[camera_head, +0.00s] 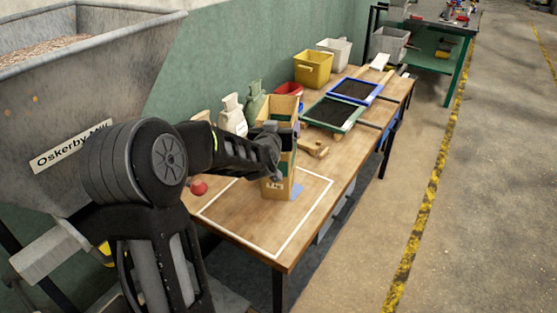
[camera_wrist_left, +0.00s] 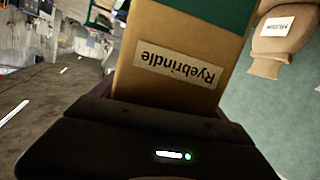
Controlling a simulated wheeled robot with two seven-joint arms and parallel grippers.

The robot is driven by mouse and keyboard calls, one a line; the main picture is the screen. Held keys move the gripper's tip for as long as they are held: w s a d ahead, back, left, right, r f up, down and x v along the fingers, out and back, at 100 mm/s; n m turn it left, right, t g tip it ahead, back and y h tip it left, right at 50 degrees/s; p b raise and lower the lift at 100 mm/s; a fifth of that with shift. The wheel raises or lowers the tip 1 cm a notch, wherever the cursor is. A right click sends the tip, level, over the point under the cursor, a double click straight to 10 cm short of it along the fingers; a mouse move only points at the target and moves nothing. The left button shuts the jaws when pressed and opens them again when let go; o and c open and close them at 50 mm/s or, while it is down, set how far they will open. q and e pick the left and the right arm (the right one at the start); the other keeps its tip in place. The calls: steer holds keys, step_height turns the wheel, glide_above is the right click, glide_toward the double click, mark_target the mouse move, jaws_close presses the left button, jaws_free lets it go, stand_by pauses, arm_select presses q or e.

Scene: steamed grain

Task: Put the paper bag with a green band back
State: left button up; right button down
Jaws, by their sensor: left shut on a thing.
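The paper bag with a green band (camera_head: 275,189) stands upright at the white-outlined area (camera_head: 237,236) of the wooden table. I cannot tell whether its base touches the table. My left gripper (camera_head: 273,152) is shut on the bag; the arm hides part of its side. In the left wrist view the brown bag (camera_wrist_left: 150,85) fills the middle, with a label reading "Ryebrindle" upside down and the green band (camera_wrist_left: 215,14) at the top edge. My right gripper is not in view.
Pale (camera_head: 232,117) and green (camera_head: 255,100) sacks stand behind the bag by the wall. Beyond are a wooden block (camera_head: 314,148), green-rimmed (camera_head: 330,128) and blue-rimmed (camera_head: 373,99) trays, and a yellow bin (camera_head: 312,70). A grey hopper (camera_head: 60,100) stands left. The outlined area's front is clear.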

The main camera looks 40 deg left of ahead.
arm_select(q)
step_height(320, 180, down, 3)
steer(key=shift+r, duration=0.15)
step_height(320, 180, down, 4)
steer(key=shift+r+p, duration=0.15)
steer(key=shift+p, duration=0.2)
steer(key=o, duration=2)
steer(key=shift+c, duration=0.2)
